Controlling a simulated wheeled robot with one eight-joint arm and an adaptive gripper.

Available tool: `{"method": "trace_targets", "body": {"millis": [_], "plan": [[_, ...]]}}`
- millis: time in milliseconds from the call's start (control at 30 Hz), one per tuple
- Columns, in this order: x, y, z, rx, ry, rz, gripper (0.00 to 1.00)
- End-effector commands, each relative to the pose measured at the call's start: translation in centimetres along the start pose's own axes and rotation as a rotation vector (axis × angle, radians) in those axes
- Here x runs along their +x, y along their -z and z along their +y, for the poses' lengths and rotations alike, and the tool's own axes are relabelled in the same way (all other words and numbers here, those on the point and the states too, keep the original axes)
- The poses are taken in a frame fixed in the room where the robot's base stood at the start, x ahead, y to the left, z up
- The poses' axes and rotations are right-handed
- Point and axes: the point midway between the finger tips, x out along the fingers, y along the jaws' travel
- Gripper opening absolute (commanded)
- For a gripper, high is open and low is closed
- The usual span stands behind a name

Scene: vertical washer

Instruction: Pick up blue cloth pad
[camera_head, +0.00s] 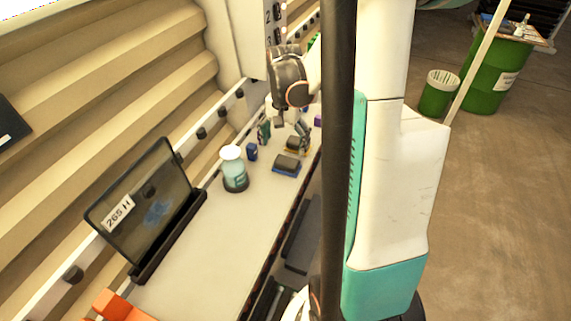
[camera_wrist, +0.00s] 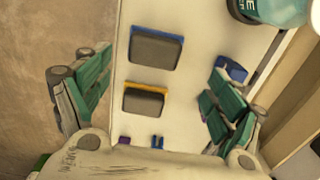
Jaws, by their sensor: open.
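The blue cloth pad (camera_head: 287,165) lies flat on the white shelf, with a dark grey block-like top and a blue rim. In the wrist view the blue pad (camera_wrist: 157,47) is in the upper middle, beyond the gap between my fingers. A similar pad with a yellow rim (camera_wrist: 144,100) lies nearer to my gripper's palm. My gripper (camera_wrist: 160,85) is open and empty, its green fingers wide apart to the left and right of the pads. In the head view my gripper (camera_head: 284,131) hangs over the shelf, farther back than the blue pad. Neither finger visibly touches it.
A teal jar with a white lid (camera_head: 234,170) stands left of the blue pad. A small blue object (camera_head: 252,152) is beside the jar; it also shows behind my right finger (camera_wrist: 237,70). A framed dark panel (camera_head: 145,205) stands at the shelf's left. The front shelf is clear.

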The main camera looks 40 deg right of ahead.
Motion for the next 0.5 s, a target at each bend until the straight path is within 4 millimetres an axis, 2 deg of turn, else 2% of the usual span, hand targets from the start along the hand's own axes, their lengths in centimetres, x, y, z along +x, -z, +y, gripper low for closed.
{"method": "trace_targets", "body": {"millis": [100,333,500], "plan": [[1.4,0.0,0.0,0.000,0.000,0.000,0.86],[2.7,0.1,0.2,0.000,0.000,0.000,0.86],[5.0,0.1,0.8,0.000,0.000,0.000,0.86]]}}
